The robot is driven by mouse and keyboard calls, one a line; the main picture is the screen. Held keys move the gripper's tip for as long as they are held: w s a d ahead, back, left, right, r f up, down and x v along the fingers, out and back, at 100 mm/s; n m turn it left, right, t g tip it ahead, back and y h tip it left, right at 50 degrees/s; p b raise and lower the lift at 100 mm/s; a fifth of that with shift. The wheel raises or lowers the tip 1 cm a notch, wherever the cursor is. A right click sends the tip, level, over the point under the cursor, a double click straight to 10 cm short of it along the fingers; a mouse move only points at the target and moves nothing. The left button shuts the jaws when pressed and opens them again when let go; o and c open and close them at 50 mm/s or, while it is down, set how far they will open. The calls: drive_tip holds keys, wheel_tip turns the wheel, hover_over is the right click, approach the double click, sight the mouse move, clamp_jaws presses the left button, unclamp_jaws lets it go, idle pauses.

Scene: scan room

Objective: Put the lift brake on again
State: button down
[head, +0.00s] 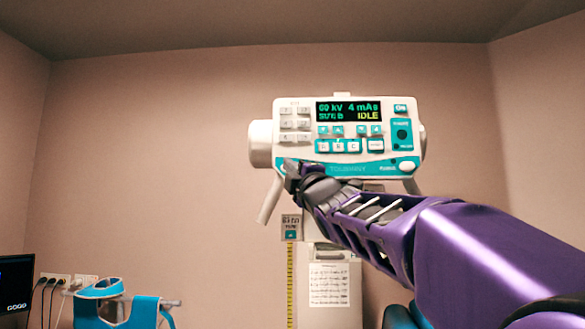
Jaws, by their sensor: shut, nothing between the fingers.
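A white and teal control head (348,105) of an X-ray unit hangs in the upper middle of the head view. Its display (348,111) reads about 60 kV, 4 mAs and IDLE. A grey handle (269,200) slants down from its lower left; another handle (411,186) shows at the lower right. A pale oval button (407,166) sits at the panel's lower right. My gripper (290,171) is shut and empty at the panel's lower left corner, and covers part of it. I cannot tell whether it touches. No part is clearly readable as the lift brake.
A pale column (335,285) with a paper list and a yellow scale (290,285) stands below the head. Teal gear (118,305) hangs at the lower left, beside wall sockets (68,280) and a dark screen (15,285). The wall area at upper left is clear.

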drive_tip(key=shift+s+b, duration=0.65)
drive_tip(key=shift+s, duration=0.15)
drive_tip(key=s+b, duration=0.3)
drive_tip(key=s, duration=0.2)
drive_tip(key=shift+a, duration=0.1)
drive_tip(key=shift+w, duration=0.15)
idle(0.6)
